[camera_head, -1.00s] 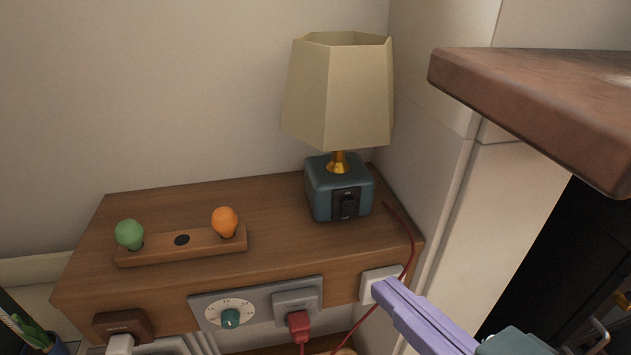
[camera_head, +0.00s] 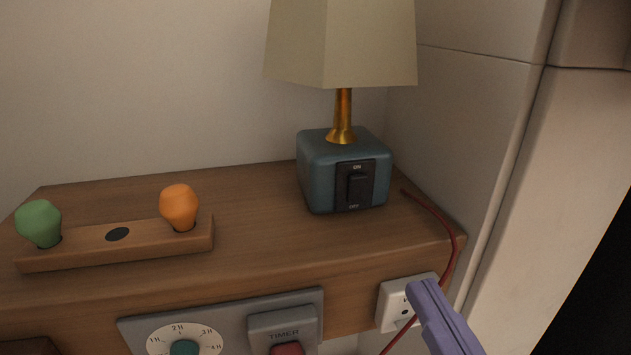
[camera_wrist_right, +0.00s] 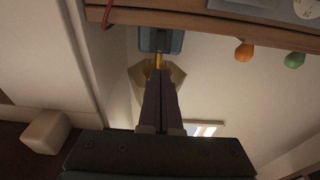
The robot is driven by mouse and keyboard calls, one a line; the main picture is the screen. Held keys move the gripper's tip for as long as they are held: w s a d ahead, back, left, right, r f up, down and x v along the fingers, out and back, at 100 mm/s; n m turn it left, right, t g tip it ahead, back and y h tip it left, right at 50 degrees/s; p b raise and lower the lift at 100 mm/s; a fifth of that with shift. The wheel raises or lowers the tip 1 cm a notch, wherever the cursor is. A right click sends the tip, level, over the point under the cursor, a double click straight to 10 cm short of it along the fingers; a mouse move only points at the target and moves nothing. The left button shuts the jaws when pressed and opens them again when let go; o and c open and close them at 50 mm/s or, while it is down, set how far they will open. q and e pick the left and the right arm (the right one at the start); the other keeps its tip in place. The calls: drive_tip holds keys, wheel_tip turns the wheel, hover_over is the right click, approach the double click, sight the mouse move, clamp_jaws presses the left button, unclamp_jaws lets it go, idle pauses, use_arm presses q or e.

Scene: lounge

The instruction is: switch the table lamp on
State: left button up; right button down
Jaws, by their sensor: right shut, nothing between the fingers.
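The table lamp (camera_head: 345,165) stands on the wooden cabinet top, with a beige shade (camera_head: 340,45), brass neck and blue-grey base. The shade shows no glow. A black rocker switch (camera_head: 357,188) is on the base front, marked ON above and OFF below; I cannot tell which end is pressed in. My right gripper (camera_head: 424,290) has purple fingers, shut and empty, below and right of the switch, in front of the cabinet and apart from the lamp. In the right wrist view the closed fingers (camera_wrist_right: 160,76) point towards the lamp base (camera_wrist_right: 161,40). My left gripper is not in view.
A wooden holder (camera_head: 115,245) with a green bulb (camera_head: 40,222) and an orange bulb (camera_head: 180,206) sits left on the cabinet (camera_head: 250,240). A wall stands close right.

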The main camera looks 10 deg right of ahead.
sight(360, 181)
drive_tip(key=shift+w, duration=0.1)
drive_tip(key=w, duration=0.4)
drive_tip(key=w+r+b, duration=0.1)
drive_tip(key=w, duration=0.4)
drive_tip(key=w+r, duration=0.1)
drive_tip(key=w, duration=0.3)
drive_tip(key=shift+w+a+b, duration=0.25)
drive_tip(key=shift+w+b, duration=0.1)
drive_tip(key=shift+b, duration=0.05)
drive_tip(key=shift+w+r+p, duration=0.15)
drive_tip(key=shift+r+p, duration=0.25)
drive_tip(key=shift+p, duration=0.55)
drive_tip(key=shift+f, duration=0.35)
